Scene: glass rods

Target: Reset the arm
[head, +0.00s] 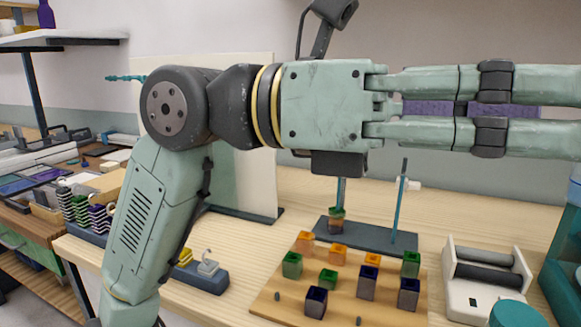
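My arm crosses the view in pale green, rising from the lower left to a dark round joint and then reaching right. My gripper (490,108) is at its end, high in the right half, with two long fingers pointing right, one above the other. The fingers run to the right edge, and their tips are not clearly seen. Purple shows between the fingers; I cannot tell whether it belongs to the gripper or is something held or behind it. The gripper is in front of the wall, above the table (300,200) in the picture.
A wooden board (270,306) carries several orange, green and purple-topped blocks. Behind it is a dark stand (375,237) with upright rods. A white device with dark rollers (487,275) stands right. A pale panel stands behind my arm. Shelves and a cluttered bench are left.

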